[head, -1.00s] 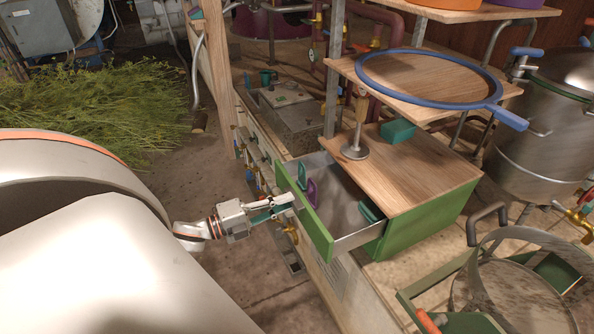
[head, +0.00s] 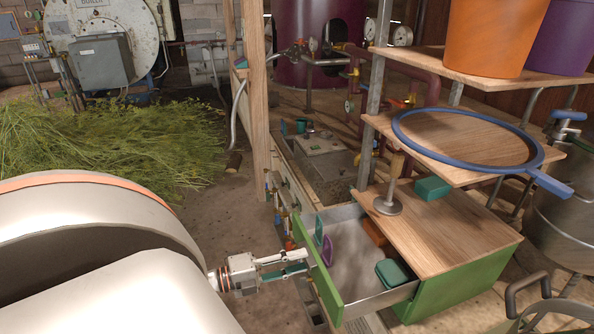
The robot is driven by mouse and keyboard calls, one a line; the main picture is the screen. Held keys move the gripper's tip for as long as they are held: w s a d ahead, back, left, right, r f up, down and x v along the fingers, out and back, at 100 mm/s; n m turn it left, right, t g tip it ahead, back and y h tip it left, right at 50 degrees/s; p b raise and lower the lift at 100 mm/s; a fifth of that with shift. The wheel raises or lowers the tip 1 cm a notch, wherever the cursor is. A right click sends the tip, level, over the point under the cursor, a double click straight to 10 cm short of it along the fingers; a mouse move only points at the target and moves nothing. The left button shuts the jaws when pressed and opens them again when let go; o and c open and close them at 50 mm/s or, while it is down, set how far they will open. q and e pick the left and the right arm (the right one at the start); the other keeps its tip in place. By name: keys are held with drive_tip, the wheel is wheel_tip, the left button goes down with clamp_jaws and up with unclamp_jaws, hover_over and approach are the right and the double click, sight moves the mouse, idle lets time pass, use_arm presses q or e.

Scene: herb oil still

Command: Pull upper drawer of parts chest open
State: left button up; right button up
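The parts chest (head: 470,275) is green with a wooden top and stands on the bench at right. Its upper drawer (head: 324,280) is pulled well out toward the left, with a green front and grey metal walls. Inside lie a teal box (head: 393,273), an orange-brown block (head: 375,233), and a purple piece (head: 327,249) and a teal piece (head: 319,228) by the front panel. My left gripper (head: 304,262) is at the outer face of the drawer front, its fingers close together there. The handle between them is hidden. My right gripper is not in view.
A blue-rimmed hoop (head: 468,140) lies on a wooden shelf above the chest. A round-based stand (head: 388,205) and a teal block (head: 433,188) sit on the chest top. Cut herbs (head: 110,135) cover the floor at left. Open floor lies left of the drawer.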

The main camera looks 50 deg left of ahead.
use_arm(q)
drive_tip(key=shift+r, duration=0.15)
drive_tip(key=shift+w+r, duration=0.1)
drive_tip(key=v, duration=1.2)
drive_tip(key=shift+w, duration=0.1)
idle(0.5)
